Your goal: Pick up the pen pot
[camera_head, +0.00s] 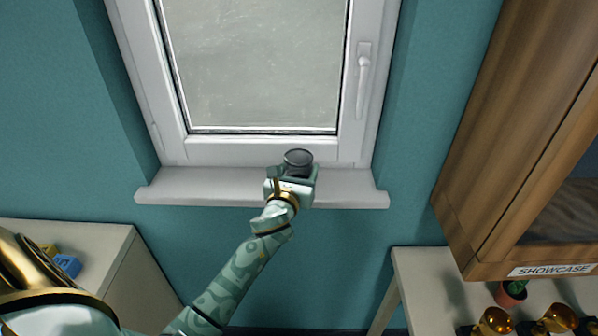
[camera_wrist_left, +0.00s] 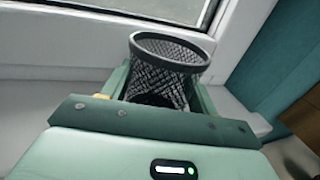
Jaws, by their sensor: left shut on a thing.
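The pen pot (camera_head: 298,158) is a dark, round, open-topped mesh cup at the window sill. In the left wrist view the pen pot (camera_wrist_left: 172,62) stands between my left gripper's fingers, its wide rim above them and its lower part hidden. My left gripper (camera_head: 292,174) is shut on the pot; it also shows in the left wrist view (camera_wrist_left: 160,98). Whether the pot's base touches the sill cannot be seen. My right gripper is not in view.
The white window sill (camera_head: 160,190) runs under a closed window with a handle (camera_head: 362,80). A wooden showcase (camera_head: 500,130) hangs at the right above a pale table (camera_head: 425,265) with a potted plant (camera_head: 511,293) and gold objects. Coloured blocks (camera_head: 66,265) lie on a pale surface at left.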

